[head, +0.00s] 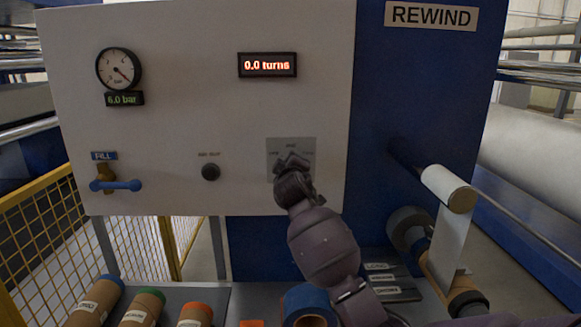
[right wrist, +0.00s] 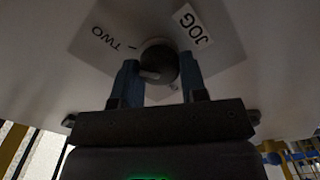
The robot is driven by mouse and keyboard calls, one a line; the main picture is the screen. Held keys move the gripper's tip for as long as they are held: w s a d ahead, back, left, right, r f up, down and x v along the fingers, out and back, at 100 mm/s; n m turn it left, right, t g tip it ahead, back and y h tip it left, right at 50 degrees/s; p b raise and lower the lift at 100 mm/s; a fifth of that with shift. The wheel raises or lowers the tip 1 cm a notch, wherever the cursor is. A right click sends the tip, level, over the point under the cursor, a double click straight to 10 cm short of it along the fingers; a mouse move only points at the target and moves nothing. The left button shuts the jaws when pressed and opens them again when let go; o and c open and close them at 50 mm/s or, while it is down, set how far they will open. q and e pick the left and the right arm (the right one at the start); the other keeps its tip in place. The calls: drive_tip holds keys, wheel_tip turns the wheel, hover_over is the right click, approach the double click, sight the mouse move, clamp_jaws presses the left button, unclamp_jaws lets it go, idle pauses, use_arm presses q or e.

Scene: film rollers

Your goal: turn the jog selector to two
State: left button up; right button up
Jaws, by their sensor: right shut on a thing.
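The jog selector is a dark round knob (right wrist: 160,58) on a grey plate (head: 306,146) on the white panel. In the right wrist view the plate carries the printed words TWO and JOG, with a short line beside TWO. My right gripper (right wrist: 160,82) has its two blue fingers on either side of the knob and is shut on it. In the head view my right gripper (head: 292,167) covers the knob and the lower part of the plate. I cannot tell which mark the knob points to. My left gripper is out of view.
The panel also holds a pressure gauge (head: 119,69), a display reading 0.0 turns (head: 267,65), a small black knob (head: 210,172) and a blue-handled fill valve (head: 117,185). Several rolls (head: 143,307) lie below at the front left. A white roller (head: 449,188) sticks out at right.

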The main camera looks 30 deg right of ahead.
drive_tip(key=shift+m, duration=0.4)
drive_tip(key=o, duration=0.9)
drive_tip(key=b+v, duration=0.1)
drive_tip(key=v, duration=0.9)
drive_tip(key=shift+s+a, duration=0.2)
drive_tip(key=shift+s, duration=0.15)
